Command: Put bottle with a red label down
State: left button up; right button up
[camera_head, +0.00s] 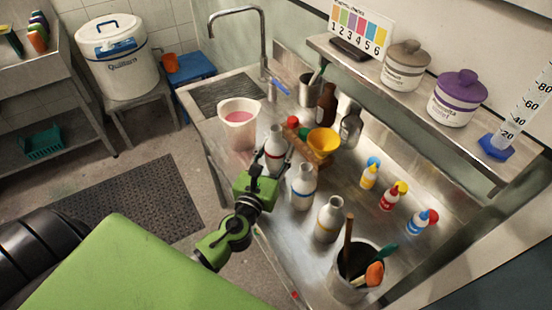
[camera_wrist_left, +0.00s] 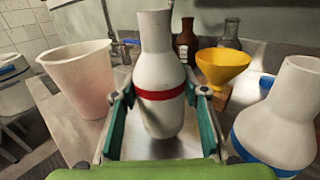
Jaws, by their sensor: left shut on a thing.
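The bottle with a red label (camera_head: 275,143) is white with a narrow neck and a red band. It stands upright between the fingers of my left gripper (camera_head: 272,160), which is shut on it. In the left wrist view the bottle (camera_wrist_left: 157,110) fills the middle, with the green-padded fingers on both sides. Its base appears at or close above the steel counter (camera_head: 258,222); I cannot tell whether it touches. My right gripper is not in view.
A white bucket with pink liquid (camera_head: 239,128) stands left of the bottle. A white bottle with a blue band (camera_head: 302,188) stands close on the right, another with a yellow band (camera_head: 329,220) beyond it. A yellow funnel (camera_head: 323,143) is behind. The sink (camera_head: 228,92) lies at the back left.

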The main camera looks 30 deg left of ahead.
aim_at(273, 166)
pick_arm(q)
notch_tip(273, 166, down, 3)
jog(key=shift+r, duration=0.2)
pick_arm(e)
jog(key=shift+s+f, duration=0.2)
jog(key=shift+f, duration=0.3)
pick_arm(q)
jog(key=shift+s+f+b, duration=0.1)
jog(key=shift+f+b, duration=0.05)
jog(key=shift+b, duration=0.15)
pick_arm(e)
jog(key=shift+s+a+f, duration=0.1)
pick_arm(q)
jog(key=o, duration=0.9)
jog(key=shift+f, duration=0.1)
jog(key=o, duration=0.4)
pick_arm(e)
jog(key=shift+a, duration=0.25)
